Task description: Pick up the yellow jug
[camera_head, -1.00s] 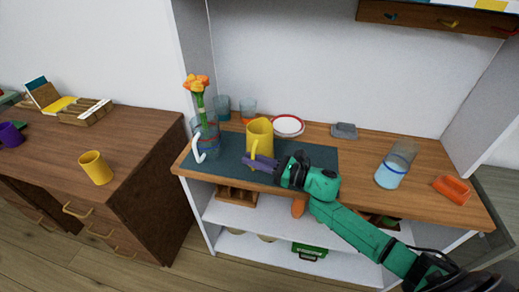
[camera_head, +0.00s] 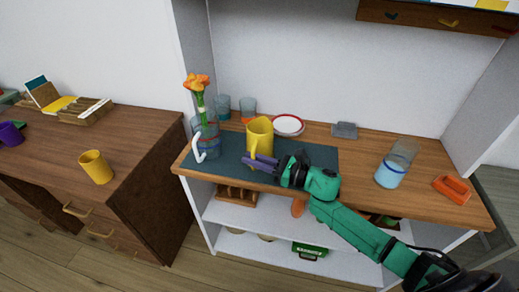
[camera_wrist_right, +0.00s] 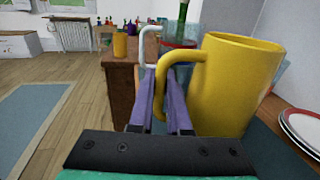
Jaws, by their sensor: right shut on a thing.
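The yellow jug (camera_head: 261,136) stands upright over the dark mat on the wooden counter, or just above it; I cannot tell which. In the right wrist view the jug (camera_wrist_right: 236,85) fills the right side, with its handle (camera_wrist_right: 183,62) toward my gripper. My right gripper (camera_head: 250,161) has purple fingers. It is shut on the jug's handle, and its fingers (camera_wrist_right: 174,110) are on either side of the handle in the right wrist view. My left gripper is not in view.
A glass jug with a white handle and orange flowers (camera_head: 205,140) stands close on the left. Two tumblers (camera_head: 248,108) and a red-rimmed plate stack (camera_head: 288,124) are behind. A glass of bluish content (camera_head: 391,173) and an orange object (camera_head: 453,189) are on the right. A yellow mug (camera_head: 96,167) stands on the left desk.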

